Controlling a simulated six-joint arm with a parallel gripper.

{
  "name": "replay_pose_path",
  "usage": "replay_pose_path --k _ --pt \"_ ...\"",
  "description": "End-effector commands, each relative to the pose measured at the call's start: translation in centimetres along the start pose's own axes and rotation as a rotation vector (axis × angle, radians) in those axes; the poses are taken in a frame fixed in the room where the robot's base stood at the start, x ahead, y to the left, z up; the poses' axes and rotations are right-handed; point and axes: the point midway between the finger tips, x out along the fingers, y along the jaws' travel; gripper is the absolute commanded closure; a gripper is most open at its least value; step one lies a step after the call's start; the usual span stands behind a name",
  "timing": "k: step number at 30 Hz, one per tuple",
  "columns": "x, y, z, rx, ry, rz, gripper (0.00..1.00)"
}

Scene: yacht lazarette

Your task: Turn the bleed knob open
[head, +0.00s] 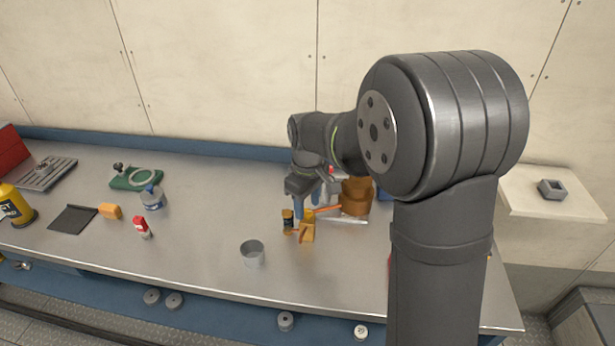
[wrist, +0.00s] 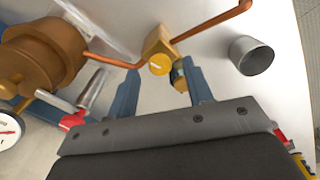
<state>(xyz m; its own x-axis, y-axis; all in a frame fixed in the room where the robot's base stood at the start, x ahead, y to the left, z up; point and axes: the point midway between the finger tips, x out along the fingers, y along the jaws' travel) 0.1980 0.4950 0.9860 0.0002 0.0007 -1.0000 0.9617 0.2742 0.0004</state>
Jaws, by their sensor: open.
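A brass block (wrist: 158,43) with a round yellow knob (wrist: 159,64) on its face, apparently the bleed knob, shows in the wrist view. A copper pipe (wrist: 212,22) runs from it. In the head view the brass block (head: 307,231) stands on the bench below my gripper (head: 307,204). My gripper (wrist: 164,74) is open, with one blue finger on each side of the knob in the wrist view. I see no contact; the exact gap is unclear. In the head view the knob's face cannot be made out.
A small dark amber bottle (wrist: 179,76) stands close beside the block, also between the fingers in the wrist view. A large copper-brown vessel (head: 356,196), a red-topped metal part (wrist: 90,92) and a gauge (wrist: 9,130) are close by. A grey cup (head: 252,254) stands nearer the front edge.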

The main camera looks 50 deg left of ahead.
Motion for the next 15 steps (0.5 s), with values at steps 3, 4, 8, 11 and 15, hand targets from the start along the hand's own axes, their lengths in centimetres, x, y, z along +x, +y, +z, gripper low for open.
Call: replay_pose_path --k 3,4,8,11,15 --pt "-2.4 0.0 0.0 0.000 0.003 0.002 0.53" --pt "-3.1 0.1 -0.1 0.000 0.005 0.003 0.53" --pt "-6.3 0.1 -0.1 0.000 0.005 0.004 0.53" --pt "-8.8 0.1 -0.1 0.000 0.005 0.003 0.53" --pt "-12.0 0.0 0.0 0.000 0.003 0.002 0.53"
